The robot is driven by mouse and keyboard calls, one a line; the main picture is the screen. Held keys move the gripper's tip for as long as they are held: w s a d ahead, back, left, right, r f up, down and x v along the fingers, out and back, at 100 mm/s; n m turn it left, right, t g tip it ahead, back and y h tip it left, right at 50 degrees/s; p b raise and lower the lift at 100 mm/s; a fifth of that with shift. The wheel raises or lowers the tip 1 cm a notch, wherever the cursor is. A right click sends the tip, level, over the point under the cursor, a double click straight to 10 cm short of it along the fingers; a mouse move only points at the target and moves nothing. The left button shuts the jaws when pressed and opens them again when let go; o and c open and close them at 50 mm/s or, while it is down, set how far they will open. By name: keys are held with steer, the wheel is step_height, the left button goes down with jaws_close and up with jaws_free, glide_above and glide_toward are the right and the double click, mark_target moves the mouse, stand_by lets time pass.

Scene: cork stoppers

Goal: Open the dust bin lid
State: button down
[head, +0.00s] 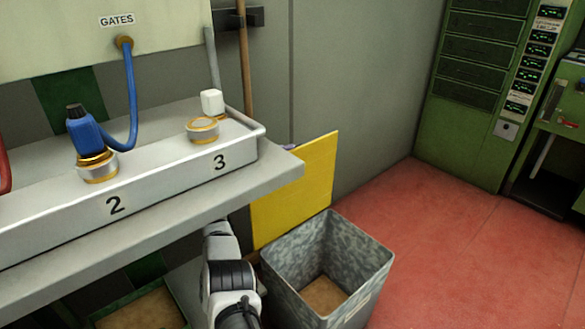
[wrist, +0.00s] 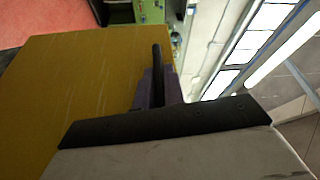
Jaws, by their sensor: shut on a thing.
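The dust bin (head: 362,282) is a grey mottled box on the floor, and its open top shows a brown bottom inside. Its yellow lid (head: 298,190) stands raised, close to upright, at the bin's back left side. The lid also fills the left of the wrist view (wrist: 80,80). My gripper (wrist: 157,78) is at the lid's edge, shut on the lid; the exact contact is partly hidden by the fingers. In the head view only a small purple bit of it shows behind the lid's top edge. My arm passes beneath the counter, left of the bin.
A grey counter (head: 275,180) overhangs left of the lid, close to my arm. On its raised ledge are stoppers (head: 203,130), a blue hose (head: 132,100) and a white block (head: 212,102). Green cabinets (head: 470,95) stand at the back right. The red floor (head: 455,255) on the right is clear.

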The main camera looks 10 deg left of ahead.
steer(key=shift+w+a+f+b, duration=0.2)
steer(key=shift+w+a+b, duration=0.25)
steer(key=shift+b, duration=0.6)
steer(key=shift+a+r+n, duration=0.1)
steer(key=shift+a+n, duration=0.05)
steer(key=shift+n, duration=0.15)
steer(key=c, duration=1.5)
jaws_free()
steer(key=b+v, duration=0.1)
steer(key=v, duration=0.6)
steer(key=shift+s+a, duration=0.2)
steer(key=shift+s, duration=0.05)
